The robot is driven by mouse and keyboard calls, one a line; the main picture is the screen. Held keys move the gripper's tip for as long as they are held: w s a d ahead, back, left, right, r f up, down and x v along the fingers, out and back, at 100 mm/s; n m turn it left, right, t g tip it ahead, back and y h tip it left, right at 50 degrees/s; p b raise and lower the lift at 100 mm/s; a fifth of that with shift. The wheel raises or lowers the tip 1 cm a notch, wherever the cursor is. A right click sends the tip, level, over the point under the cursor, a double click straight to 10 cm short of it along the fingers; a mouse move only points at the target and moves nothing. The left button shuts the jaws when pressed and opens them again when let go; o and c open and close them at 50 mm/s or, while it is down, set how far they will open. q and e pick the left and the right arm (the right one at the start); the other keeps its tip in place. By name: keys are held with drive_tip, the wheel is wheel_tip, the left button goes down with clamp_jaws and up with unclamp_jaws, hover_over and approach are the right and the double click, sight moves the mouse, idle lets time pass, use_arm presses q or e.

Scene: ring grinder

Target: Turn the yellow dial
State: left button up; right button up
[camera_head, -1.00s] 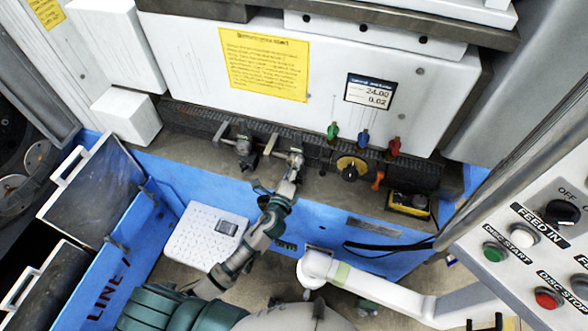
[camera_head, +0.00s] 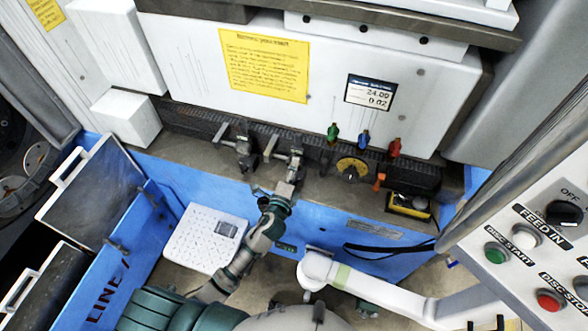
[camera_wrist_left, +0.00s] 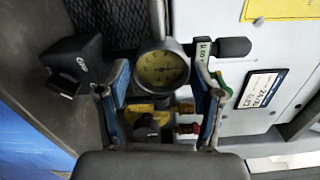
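The yellow dial (camera_head: 352,169) is a round yellow plate with a black knob, on the dark ledge below the white machine front. In the left wrist view the yellow dial (camera_wrist_left: 147,116) shows low between my fingers, beyond them. My left gripper (camera_head: 287,186) is left of the dial in the head view, close to a grey gauge fitting (camera_head: 296,158). In the left wrist view its two blue-padded fingers (camera_wrist_left: 162,62) stand apart, with the round yellow-faced gauge (camera_wrist_left: 160,70) showing between them. I cannot tell whether they touch it. My right gripper is not in view.
A second fitting (camera_head: 243,148) stands left of the gauge. Green, blue and red valves (camera_head: 363,138) rise near the dial. A yellow-black box (camera_head: 409,205) is to the right. A control panel (camera_head: 530,255) fills the lower right.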

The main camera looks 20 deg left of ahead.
use_arm(q)
drive_tip(key=shift+o, duration=0.8)
drive_tip(key=s, duration=1.2)
drive_tip(key=shift+a, duration=0.25)
